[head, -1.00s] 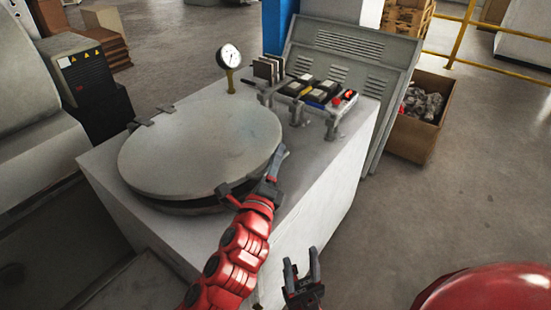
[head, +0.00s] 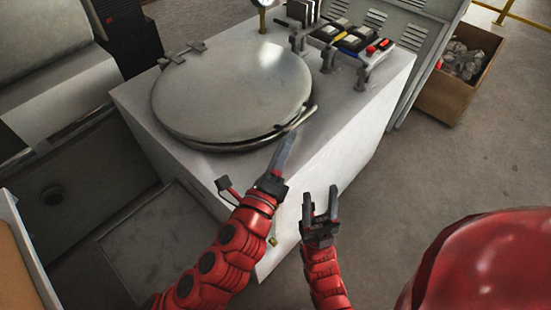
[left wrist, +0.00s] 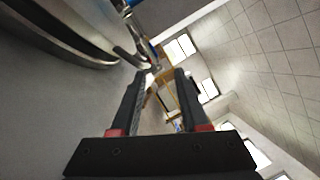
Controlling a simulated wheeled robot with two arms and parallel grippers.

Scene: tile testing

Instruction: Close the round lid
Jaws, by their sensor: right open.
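The round grey lid (head: 235,88) lies nearly flat over the round opening on top of the white machine (head: 345,125). A thin dark line runs under its front edge, and a handle (head: 297,122) sticks out at its front right. Part of the round lid or its rim shows in the left wrist view (left wrist: 60,30). My left gripper (head: 254,163) is open and empty, just in front of the lid and apart from it. Its spread fingers also show in the left wrist view (left wrist: 158,78). My right gripper (head: 320,195) is open and empty in front of the machine.
Hinges (head: 183,52) sit at the lid's back left. A control panel (head: 350,40) and a gauge (head: 266,4) stand behind the lid. A cardboard box (head: 460,75) is on the floor at right.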

